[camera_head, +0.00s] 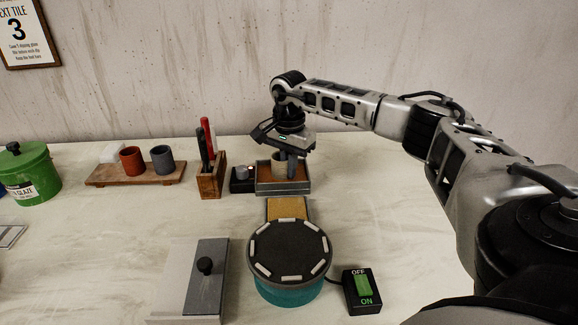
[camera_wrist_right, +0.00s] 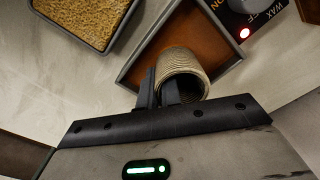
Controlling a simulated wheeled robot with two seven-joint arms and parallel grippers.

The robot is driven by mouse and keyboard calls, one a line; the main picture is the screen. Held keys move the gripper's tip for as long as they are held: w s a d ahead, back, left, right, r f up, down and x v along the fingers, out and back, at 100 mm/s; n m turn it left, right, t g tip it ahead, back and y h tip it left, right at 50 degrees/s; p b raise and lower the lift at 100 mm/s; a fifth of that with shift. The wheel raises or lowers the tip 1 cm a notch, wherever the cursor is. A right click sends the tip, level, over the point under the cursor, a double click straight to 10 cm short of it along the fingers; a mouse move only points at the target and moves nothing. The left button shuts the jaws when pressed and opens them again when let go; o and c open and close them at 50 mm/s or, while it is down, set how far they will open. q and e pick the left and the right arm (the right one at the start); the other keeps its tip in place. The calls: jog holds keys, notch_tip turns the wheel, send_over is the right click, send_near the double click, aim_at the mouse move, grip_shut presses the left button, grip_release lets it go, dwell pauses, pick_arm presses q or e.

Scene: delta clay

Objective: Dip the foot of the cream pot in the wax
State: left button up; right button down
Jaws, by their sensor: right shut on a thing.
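The cream pot (camera_wrist_right: 184,66) shows ribbed and tilted in the right wrist view, its open mouth facing the camera. My right gripper (camera_wrist_right: 167,90) is shut on its wall, with one finger apparently inside the mouth. In the head view my right gripper (camera_head: 290,158) is over the wax pan (camera_head: 284,190), hiding much of the pot. The pan is a grey rectangular tray holding brown-orange wax (camera_wrist_right: 192,32). The pot is over or in the pan; I cannot tell whether its foot touches the wax. My left gripper is not in view.
A wax control box (camera_head: 243,180) with a red light adjoins the pan. A tool holder (camera_head: 211,181) stands left of it. A yellow sponge tray (camera_head: 287,208) and round wheel (camera_head: 289,248) lie in front.

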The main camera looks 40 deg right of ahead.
jog(key=shift+r, duration=0.1)
jog(key=shift+r+p, duration=1.6)
jog(key=shift+r, duration=0.05)
notch_tip(320, 180, up, 3)
jog(key=p, duration=0.3)
dwell(0.5)
